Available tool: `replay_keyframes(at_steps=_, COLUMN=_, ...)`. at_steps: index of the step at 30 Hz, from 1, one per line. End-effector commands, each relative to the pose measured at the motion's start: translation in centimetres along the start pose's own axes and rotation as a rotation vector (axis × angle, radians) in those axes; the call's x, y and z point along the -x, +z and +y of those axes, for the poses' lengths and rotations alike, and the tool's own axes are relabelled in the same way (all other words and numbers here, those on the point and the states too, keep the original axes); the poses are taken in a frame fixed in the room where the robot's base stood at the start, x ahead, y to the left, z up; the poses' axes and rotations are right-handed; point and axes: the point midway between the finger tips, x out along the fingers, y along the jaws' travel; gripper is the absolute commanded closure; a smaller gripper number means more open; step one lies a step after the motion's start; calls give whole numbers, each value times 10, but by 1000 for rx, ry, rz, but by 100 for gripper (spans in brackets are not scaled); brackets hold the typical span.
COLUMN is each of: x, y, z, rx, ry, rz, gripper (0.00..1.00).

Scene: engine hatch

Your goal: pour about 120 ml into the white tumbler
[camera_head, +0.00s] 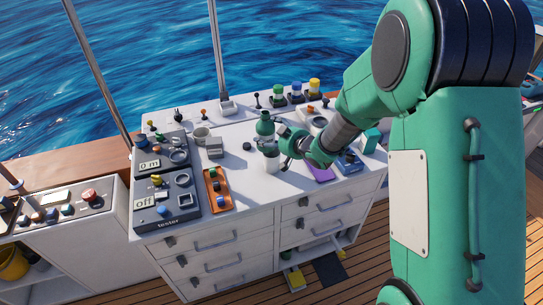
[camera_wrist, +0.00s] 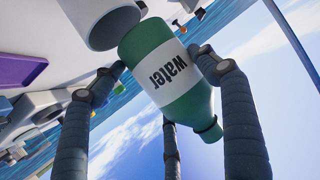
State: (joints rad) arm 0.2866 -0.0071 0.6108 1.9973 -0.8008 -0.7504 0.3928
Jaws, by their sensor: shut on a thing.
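A green bottle (camera_head: 265,125) is above the white worktop in the head view. In the wrist view the bottle (camera_wrist: 168,75) has a white label reading "water", upside down in the picture. Its neck points to the lower right there, towards the sky, so it looks roughly upright. My gripper (camera_head: 276,138) is shut on the bottle, with its dark fingers (camera_wrist: 155,62) around the body. The white tumbler (camera_head: 271,161) shows just below the bottle and gripper, partly hidden by them. A white cylinder, seemingly the tumbler (camera_wrist: 112,33), is beside the bottle's base. Its contents cannot be seen.
A pale cup (camera_head: 201,134) and a grey box (camera_head: 214,150) stand left of the tumbler. An orange tray (camera_head: 216,202) and tester panels (camera_head: 163,218) lie further left. A purple flat item (camera_head: 320,174) and blue box (camera_head: 347,162) are to the right. Knobs line the back.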

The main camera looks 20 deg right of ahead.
Motion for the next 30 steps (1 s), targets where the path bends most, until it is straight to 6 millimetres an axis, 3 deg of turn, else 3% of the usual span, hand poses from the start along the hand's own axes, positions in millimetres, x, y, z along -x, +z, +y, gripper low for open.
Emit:
replay_keyframes(at_steps=15, x=25, y=14, z=-61, rx=6, ry=-1, rz=1, gripper=63)
replay_keyframes(at_steps=30, x=40, y=31, z=-92, rx=3, ry=-1, rz=-3, gripper=63)
